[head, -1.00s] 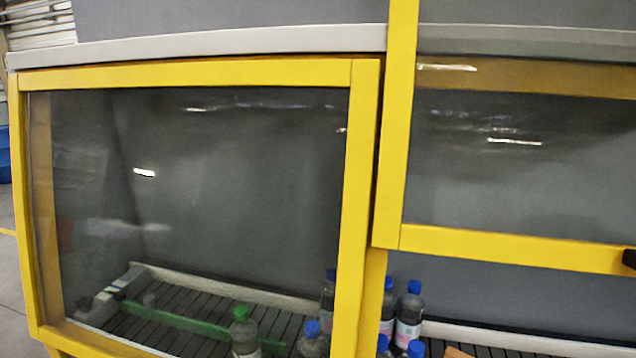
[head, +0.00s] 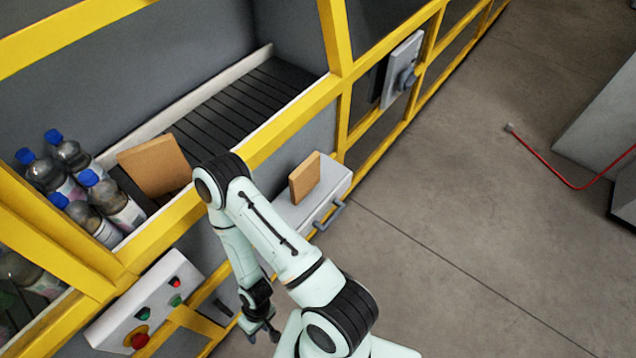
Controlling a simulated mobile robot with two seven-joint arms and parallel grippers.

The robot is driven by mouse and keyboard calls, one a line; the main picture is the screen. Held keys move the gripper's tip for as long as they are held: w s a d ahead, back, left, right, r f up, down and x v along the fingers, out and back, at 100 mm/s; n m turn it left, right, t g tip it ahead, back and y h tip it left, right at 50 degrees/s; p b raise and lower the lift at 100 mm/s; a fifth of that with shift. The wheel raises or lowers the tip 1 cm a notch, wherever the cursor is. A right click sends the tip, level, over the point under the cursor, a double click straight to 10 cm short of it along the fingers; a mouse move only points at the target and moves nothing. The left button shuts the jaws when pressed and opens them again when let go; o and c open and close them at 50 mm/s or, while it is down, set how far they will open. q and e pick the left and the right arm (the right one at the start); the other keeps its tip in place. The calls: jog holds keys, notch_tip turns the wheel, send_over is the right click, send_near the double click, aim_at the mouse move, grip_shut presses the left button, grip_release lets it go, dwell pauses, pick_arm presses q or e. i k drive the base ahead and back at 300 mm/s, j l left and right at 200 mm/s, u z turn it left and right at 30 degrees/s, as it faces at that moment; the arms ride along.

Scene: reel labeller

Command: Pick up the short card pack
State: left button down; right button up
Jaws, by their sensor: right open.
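Two brown card packs show in the head view. The smaller, shorter one (head: 304,178) stands upright on top of a light grey box with a handle (head: 325,190), on the outer side of the yellow frame. A larger one (head: 154,166) leans on the conveyor inside the machine, beside the bottles. My right gripper (head: 263,332) is open and empty, pointing down low in front of the machine, below and left of the smaller pack and well apart from it. My left gripper is out of view.
Several blue-capped bottles (head: 105,197) crowd the conveyor's left end. The conveyor (head: 235,105) is bare to the right. Yellow frame bars (head: 285,130) edge the opening. A button panel (head: 145,310) sits at lower left.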

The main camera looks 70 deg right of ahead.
aim_at(303, 180)
jog(key=k+z, duration=0.2)
jog(key=z, duration=0.2)
jog(key=k+l+z, duration=0.1)
jog(key=z, duration=0.35)
jog(key=i+l+z, duration=0.1)
jog(key=z, duration=0.3)
jog(key=i+z, duration=0.2)
jog(key=z, duration=0.2)
jog(key=i+l+z, duration=0.1)
jog(key=z, duration=0.35)
jog(key=k+u, duration=0.15)
jog(key=k, duration=0.45)
jog(key=u, duration=1.55)
jog(key=k+l+u, duration=0.15)
jog(key=l, duration=0.35)
jog(key=l+u, duration=0.1)
jog(key=l, duration=0.35)
jog(key=k, duration=0.05)
